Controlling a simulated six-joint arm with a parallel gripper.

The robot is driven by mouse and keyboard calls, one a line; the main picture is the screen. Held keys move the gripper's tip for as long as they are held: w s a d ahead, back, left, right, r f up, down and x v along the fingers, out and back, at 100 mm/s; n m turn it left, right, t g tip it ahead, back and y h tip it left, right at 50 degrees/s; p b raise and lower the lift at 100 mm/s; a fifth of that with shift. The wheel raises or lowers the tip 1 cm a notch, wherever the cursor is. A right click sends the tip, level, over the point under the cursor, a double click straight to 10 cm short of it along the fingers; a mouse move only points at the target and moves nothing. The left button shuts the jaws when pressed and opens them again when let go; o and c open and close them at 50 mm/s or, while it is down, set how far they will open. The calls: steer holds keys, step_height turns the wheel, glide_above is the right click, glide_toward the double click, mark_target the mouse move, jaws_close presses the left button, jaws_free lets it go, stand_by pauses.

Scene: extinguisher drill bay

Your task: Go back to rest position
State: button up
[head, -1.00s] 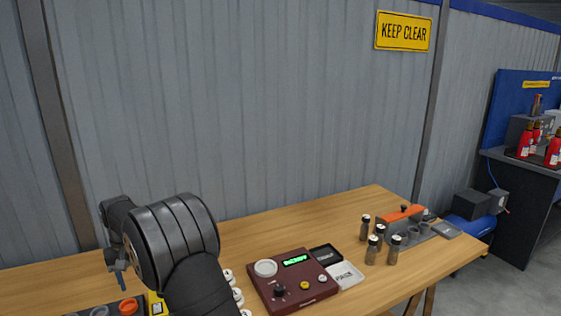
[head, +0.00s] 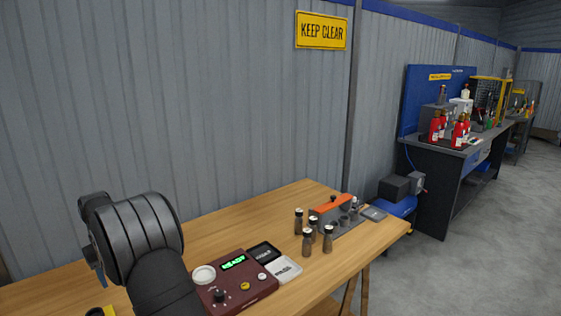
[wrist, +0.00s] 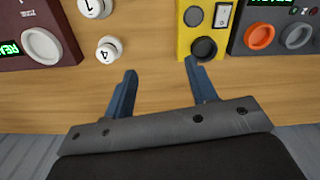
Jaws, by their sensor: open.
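My gripper (wrist: 160,70) is open and empty in the wrist view, its two blue fingers spread over bare wooden tabletop. White numbered caps (wrist: 109,49) lie beyond the left finger. In the head view my arm fills the lower left and hides most of the gripper; only a bit of blue finger shows.
A maroon device (head: 236,291) with a green display sits on the wooden table (head: 205,240). Two small trays (head: 284,269), several dark bottles (head: 328,240) and a grey rack with an orange bar (head: 333,205) stand to its right. A dark box with orange and grey rings (wrist: 277,47) shows in the wrist view.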

steer(key=s+a+f, duration=0.2)
steer(key=a+f, duration=0.1)
steer(key=a, duration=0.2)
steer(key=shift+s+a+f, duration=0.2)
steer(key=shift+f, duration=0.05)
steer(key=o, duration=1.1)
steer(key=shift+c, duration=0.2)
steer(key=s+d+r+n, duration=0.4)
steer(key=s+n, duration=0.3)
steer(key=n, duration=0.1)
steer(key=s+d+r+n, duration=0.3)
steer(key=s+d+n, duration=0.2)
steer(key=s+n, duration=0.25)
steer(key=f, duration=0.8)
steer(key=shift+w+a+f, duration=0.15)
steer(key=shift+w+f, duration=0.05)
steer(key=shift+f, duration=0.15)
step_height(320, 180, up, 10)
